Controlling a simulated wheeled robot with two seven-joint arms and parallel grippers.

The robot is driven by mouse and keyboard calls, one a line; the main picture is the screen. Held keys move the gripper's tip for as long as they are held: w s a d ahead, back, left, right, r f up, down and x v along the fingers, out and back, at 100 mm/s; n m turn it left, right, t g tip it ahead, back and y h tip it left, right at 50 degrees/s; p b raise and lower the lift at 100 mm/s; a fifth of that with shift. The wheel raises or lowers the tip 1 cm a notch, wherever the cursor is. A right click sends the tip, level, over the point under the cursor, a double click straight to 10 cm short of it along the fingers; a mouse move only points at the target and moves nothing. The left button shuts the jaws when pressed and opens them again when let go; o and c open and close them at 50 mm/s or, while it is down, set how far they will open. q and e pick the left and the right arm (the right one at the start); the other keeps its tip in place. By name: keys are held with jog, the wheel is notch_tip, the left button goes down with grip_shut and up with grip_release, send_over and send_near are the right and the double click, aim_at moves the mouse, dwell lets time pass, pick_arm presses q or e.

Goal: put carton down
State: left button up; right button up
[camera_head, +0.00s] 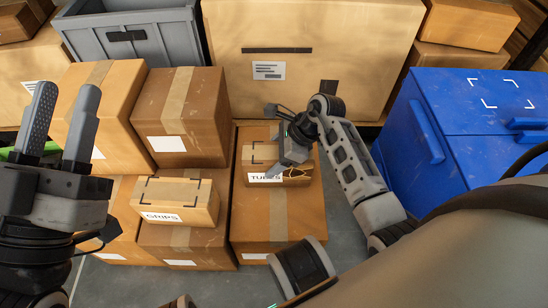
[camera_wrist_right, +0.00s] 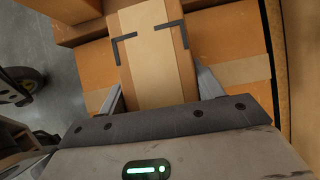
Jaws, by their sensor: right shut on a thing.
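The small tan carton with a "TUBES" label (camera_head: 263,179) is at or just above the top of a larger brown box (camera_head: 250,222); I cannot tell whether it touches. My right gripper (camera_head: 290,171) is shut on this carton, and its fingers hide part of it. In the right wrist view the carton (camera_wrist_right: 155,65) lies between the two fingers (camera_wrist_right: 160,92), with dark corner marks on its top. Another small carton labelled "GRIPS" (camera_head: 176,201) rests on boxes to the left. My left gripper (camera_head: 65,122) is open and empty at the far left, upright.
Stacked brown boxes (camera_head: 186,110) stand left of the carton. A large cardboard box (camera_head: 310,50) is behind, with a grey bin (camera_head: 130,40) at the back left. A blue chest (camera_head: 460,120) stands right. Grey floor (camera_head: 340,235) shows in front.

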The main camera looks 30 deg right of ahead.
pick_arm(q)
jog(key=shift+r, duration=0.1)
pick_arm(e)
jog(key=shift+w, duration=0.1)
pick_arm(q)
jog(key=shift+s+r, duration=0.1)
pick_arm(e)
jog(key=o, duration=1.5)
jog(key=shift+r, duration=0.1)
jog(key=p+v, duration=0.2)
jog(key=v, duration=0.2)
jog(key=shift+r, duration=0.1)
jog(key=p+v, duration=0.3)
jog(key=v, duration=0.3)
jog(key=shift+r, duration=0.15)
pick_arm(q)
notch_tip(320, 180, down, 9)
jog(key=s+n+g+y, duration=0.2)
jog(key=n+g+y, duration=0.1)
jog(key=n+g, duration=0.2)
jog(key=shift+d+r+n+y+p, duration=0.15)
jog(key=shift+d+n+y+p, duration=0.2)
jog(key=shift+n, duration=0.25)
pick_arm(e)
jog(key=shift+v, duration=0.8)
